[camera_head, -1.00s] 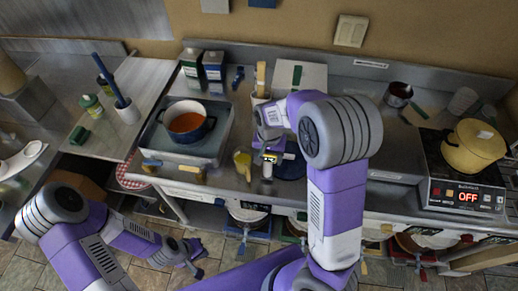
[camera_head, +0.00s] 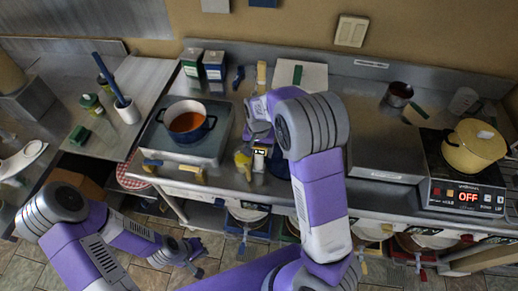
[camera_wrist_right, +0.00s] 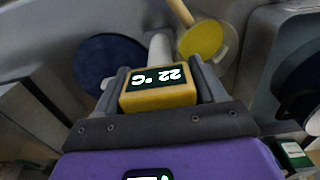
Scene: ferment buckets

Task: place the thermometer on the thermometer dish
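The thermometer (camera_wrist_right: 158,90) has a yellow body with a dark display reading 22 °C and a pale stem. In the right wrist view it sits between the two fingers of my right gripper (camera_wrist_right: 160,88), which is shut on it. In the head view the thermometer (camera_head: 259,158) is above the counter, below my right gripper (camera_head: 258,138).
A yellow pot (camera_head: 472,146) stands on the right hot plate, marked OFF. Cartons (camera_head: 214,65) and a white board (camera_head: 300,74) are at the back.

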